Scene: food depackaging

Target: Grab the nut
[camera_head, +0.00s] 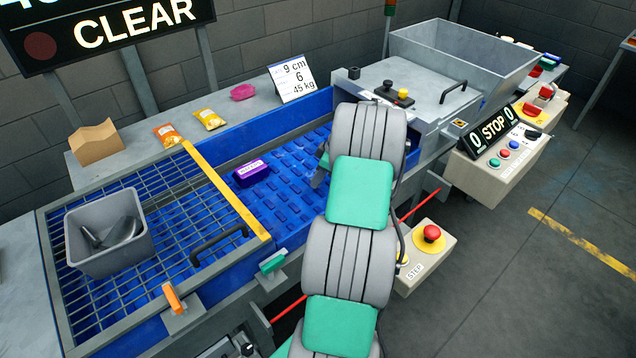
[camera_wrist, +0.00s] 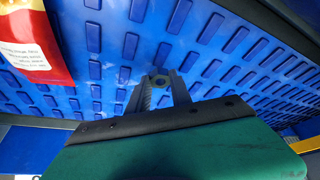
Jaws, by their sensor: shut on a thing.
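The nut (camera_wrist: 159,80) is a small grey ring-shaped piece in the wrist view, over the blue ribbed belt (camera_wrist: 205,65). My gripper (camera_wrist: 159,92) has its two grey fingers on either side of the nut and is shut on it. In the head view only a sliver of my gripper (camera_head: 321,172) shows at the left of my arm, over the belt (camera_head: 285,190). The nut is hidden there behind my arm. I cannot tell whether it touches the belt.
A red and yellow packet (camera_wrist: 30,45) lies at upper left in the wrist view. In the head view a purple package (camera_head: 251,172) lies on the belt. A yellow-edged grid guard (camera_head: 190,215) carries a grey bin (camera_head: 105,250). A steel hopper (camera_head: 465,60) stands behind.

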